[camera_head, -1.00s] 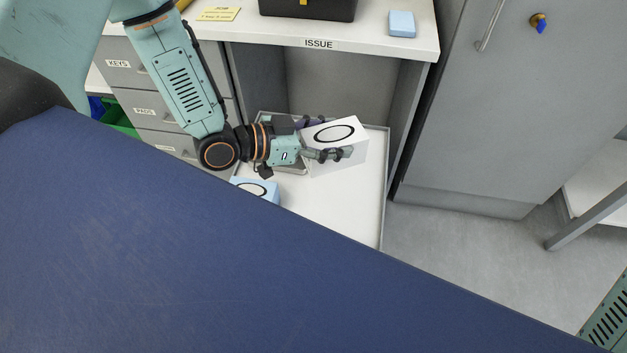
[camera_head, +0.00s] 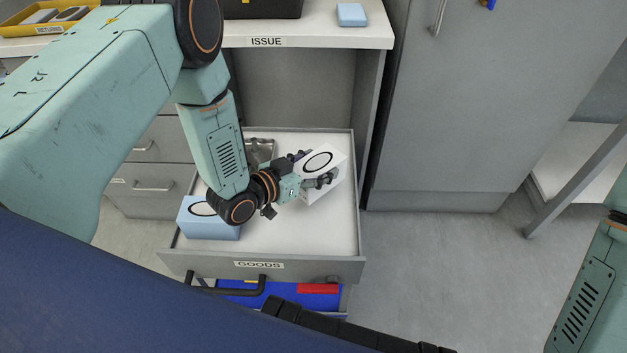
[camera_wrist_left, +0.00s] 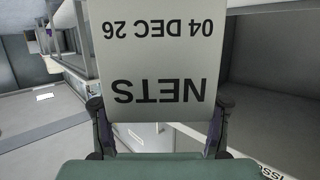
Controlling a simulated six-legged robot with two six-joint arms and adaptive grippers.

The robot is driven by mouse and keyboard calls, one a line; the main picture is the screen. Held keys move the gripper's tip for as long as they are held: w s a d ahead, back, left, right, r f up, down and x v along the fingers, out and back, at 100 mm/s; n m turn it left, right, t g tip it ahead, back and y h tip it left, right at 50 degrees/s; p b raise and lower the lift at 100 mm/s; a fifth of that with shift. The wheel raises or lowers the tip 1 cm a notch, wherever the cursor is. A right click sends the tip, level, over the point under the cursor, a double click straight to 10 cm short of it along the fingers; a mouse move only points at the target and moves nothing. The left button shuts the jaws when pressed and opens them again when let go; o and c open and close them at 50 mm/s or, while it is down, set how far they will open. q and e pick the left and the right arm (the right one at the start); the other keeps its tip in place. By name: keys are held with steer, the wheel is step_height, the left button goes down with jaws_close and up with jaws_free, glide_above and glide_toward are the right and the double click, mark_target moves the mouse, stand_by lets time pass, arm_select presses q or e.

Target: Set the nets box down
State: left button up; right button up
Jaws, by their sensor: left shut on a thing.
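The nets box (camera_head: 325,172) is white with a black ring on its top. In the left wrist view the nets box (camera_wrist_left: 160,60) shows its label "NETS 04 DEC 26" upside down. My left gripper (camera_head: 318,170) is shut on it, a finger on each side. The box is tilted and over the open drawer labelled GOODS (camera_head: 345,266); I cannot tell whether it touches the drawer floor. My right arm shows at the lower right, but its gripper is out of view.
A blue box with a ring (camera_head: 208,228) stands in the drawer's front left. A metal tin (camera_head: 258,150) lies at its back left. The drawer floor right of the blue box is mostly clear. The counter marked ISSUE (camera_head: 330,38) overhangs behind. A lower drawer (camera_head: 240,290) holds blue and red things.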

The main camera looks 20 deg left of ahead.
arm_select(q)
step_height(320, 180, down, 4)
steer(key=shift+r+b, duration=0.1)
steer(key=shift+b, duration=0.75)
steer(key=shift+r, duration=0.1)
steer(key=o, duration=1.2)
steer(key=shift+o, duration=0.2)
steer(key=p+v, duration=0.3)
steer(key=v, duration=0.3)
steer(key=shift+s+a+r, duration=0.15)
steer(key=shift+s+a, duration=0.2)
steer(key=shift+s, duration=0.35)
